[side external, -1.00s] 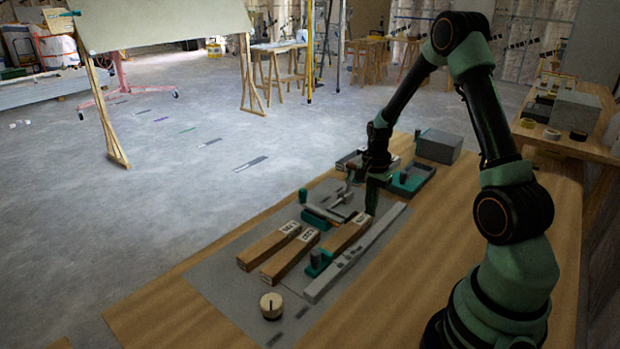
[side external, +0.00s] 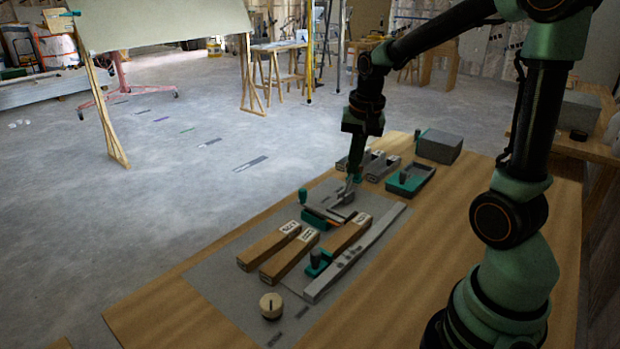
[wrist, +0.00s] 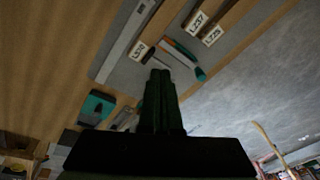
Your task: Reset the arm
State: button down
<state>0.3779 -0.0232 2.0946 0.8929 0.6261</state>
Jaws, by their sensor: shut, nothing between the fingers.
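My gripper (side external: 357,174) is above the far part of the bench, pointing down, in the side external view. Its fingers (wrist: 158,92) are together and hold nothing in the wrist view. Below and near it is a grey metal tool with a teal handle (side external: 322,216). Whether the fingertips touch the tool cannot be told from the side. Three labelled wooden blocks lie on the grey mat: a left one (side external: 268,247), a middle one (side external: 289,258) and a right one (side external: 347,233). A long grey bar (side external: 355,254) lies to their right.
A teal tray (side external: 410,181) and a grey box (side external: 439,147) stand at the far end of the wooden bench (side external: 440,235). A round pale knob-like piece (side external: 271,306) is at the near end. A panel on a wooden stand (side external: 160,22) is across the floor. The bench's right side is clear.

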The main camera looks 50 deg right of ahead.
jog(key=s+a+r+n+t, duration=0.2)
jog(key=s+a+r+n, duration=0.1)
jog(key=a+n, duration=0.2)
jog(key=s+a+r+n+t, duration=0.1)
jog(key=s+a+r+n, duration=0.2)
jog(key=a+n, duration=0.3)
jog(key=a, duration=0.2)
jog(key=shift+a+n+t+y, duration=0.3)
jog(key=shift+a+t+y, duration=0.05)
jog(key=shift+t+y, duration=0.05)
